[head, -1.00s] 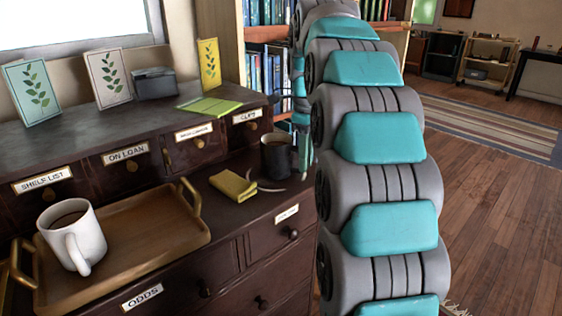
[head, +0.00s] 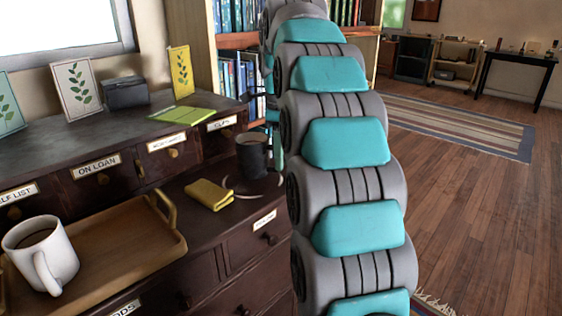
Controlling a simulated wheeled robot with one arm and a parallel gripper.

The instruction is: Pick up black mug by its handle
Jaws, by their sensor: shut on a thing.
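The black mug (head: 252,156) is upright, above the right end of the dark cabinet's lower top, and looks a little clear of it. My gripper (head: 274,146) is at the mug's right side, where the handle would be. It is shut on the mug. My arm hides most of the gripper and the handle, so I cannot see the fingertips' exact hold.
A yellow folded cloth (head: 209,195) lies in front of the mug. A wooden tray (head: 140,262) holds a white mug (head: 41,254) at left. Small labelled drawers (head: 165,150) stand behind, with a bookcase (head: 238,42) beyond. Open floor (head: 470,210) is at right.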

